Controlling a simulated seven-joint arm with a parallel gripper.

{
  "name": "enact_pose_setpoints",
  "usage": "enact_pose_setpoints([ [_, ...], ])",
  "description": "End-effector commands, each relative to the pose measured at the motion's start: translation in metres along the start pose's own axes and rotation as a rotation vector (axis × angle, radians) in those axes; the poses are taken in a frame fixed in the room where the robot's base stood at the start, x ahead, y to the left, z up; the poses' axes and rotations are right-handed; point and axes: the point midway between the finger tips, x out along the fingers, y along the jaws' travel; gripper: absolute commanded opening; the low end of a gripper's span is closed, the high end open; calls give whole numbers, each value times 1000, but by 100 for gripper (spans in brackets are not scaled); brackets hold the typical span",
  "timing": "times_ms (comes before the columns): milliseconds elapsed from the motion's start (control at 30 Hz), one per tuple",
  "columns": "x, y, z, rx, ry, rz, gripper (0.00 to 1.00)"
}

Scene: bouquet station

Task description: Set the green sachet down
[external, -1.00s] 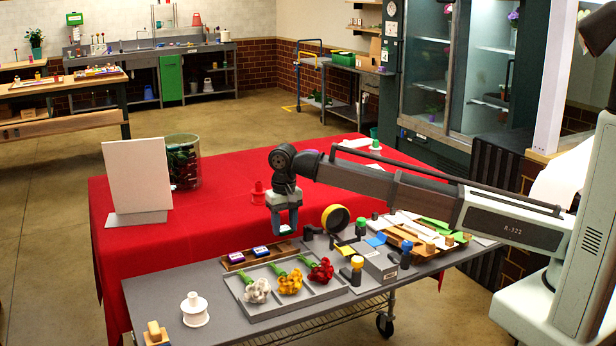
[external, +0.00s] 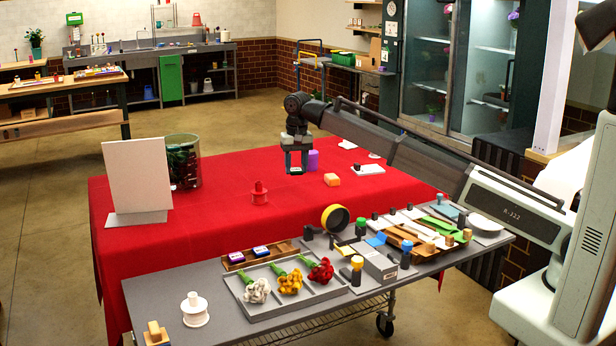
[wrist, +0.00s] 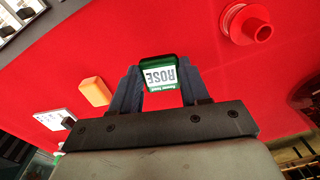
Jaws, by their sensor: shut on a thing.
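My gripper (external: 296,170) is out over the red cloth-covered table (external: 225,215). It is shut on the green sachet, which shows in the wrist view (wrist: 159,74) between the two fingers with a white label reading ROSE. In the external view the sachet is mostly hidden by the fingers, with a small part at their tips. The sachet appears to be above the red cloth; the exact gap cannot be told.
A purple block (external: 313,160) stands close to my gripper's right. A red spool (external: 259,193) is to the left. A white board (external: 138,177) and a glass vase (external: 183,162) stand at far left.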

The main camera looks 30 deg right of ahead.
Motion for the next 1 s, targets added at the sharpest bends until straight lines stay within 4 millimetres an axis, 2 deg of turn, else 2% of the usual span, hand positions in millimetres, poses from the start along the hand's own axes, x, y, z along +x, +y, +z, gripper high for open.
enact_pose_setpoints([
  [33, -8, -1, -19, 5, 1, -1, 17],
  [100, -16, -5, -36, -11, 0, 1, 17],
  [200, -23, -17, -47, -68, -7, 8, 17],
  [500, -22, -16, -46, -223, -26, 21, 17],
  [667, -8, -16, -45, -237, -27, 22, 17],
  [900, 30, -15, -44, -236, -27, 22, 17],
  [1000, 38, -15, -44, -236, -26, 21, 17],
])
